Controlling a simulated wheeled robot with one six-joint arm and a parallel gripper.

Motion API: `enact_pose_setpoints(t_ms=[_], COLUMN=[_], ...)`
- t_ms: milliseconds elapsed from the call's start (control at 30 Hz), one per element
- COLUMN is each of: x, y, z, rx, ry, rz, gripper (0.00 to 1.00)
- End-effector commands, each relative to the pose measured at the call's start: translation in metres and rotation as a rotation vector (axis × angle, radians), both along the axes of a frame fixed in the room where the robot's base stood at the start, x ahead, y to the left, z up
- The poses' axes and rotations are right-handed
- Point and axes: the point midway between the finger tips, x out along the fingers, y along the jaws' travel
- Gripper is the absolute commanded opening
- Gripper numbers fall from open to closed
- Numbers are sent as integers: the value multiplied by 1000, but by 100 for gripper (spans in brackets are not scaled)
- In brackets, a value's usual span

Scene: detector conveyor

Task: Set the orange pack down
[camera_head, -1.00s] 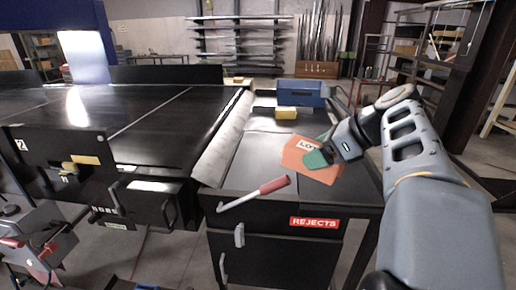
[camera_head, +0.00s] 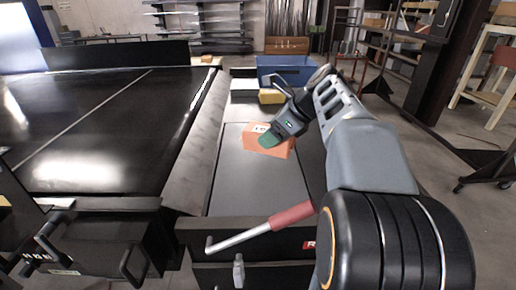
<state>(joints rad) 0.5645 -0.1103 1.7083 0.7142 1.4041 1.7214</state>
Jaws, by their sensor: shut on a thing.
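The orange pack (camera_head: 279,149) with a white label is above the far half of the dark reject table top (camera_head: 235,190). My gripper (camera_head: 268,139), with green fingertips, is shut on the pack from its upper side. The pack looks tilted, and I cannot tell whether its lower edge touches the table top. Part of the pack's face and label is hidden behind the fingers.
A yellow block (camera_head: 271,97) and a blue bin (camera_head: 285,70) stand beyond the pack. A red-handled lever (camera_head: 270,226) crosses the table's near edge. The wide black conveyor (camera_head: 110,130) lies left. The table's near middle is clear.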

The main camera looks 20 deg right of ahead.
Motion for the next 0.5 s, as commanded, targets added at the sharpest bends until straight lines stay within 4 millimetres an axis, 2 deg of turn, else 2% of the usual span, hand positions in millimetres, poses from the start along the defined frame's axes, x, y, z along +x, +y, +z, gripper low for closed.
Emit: enact_pose_setpoints(t_ms=[33,133,300,500], x=[14,37,58,72], y=[0,-2,-4,-5], z=[-3,-14,-43,-60], rx=[2,2,1,1], ry=[2,2,0,-2], rz=[3,1,-2,-2], gripper=[36,36,36,36])
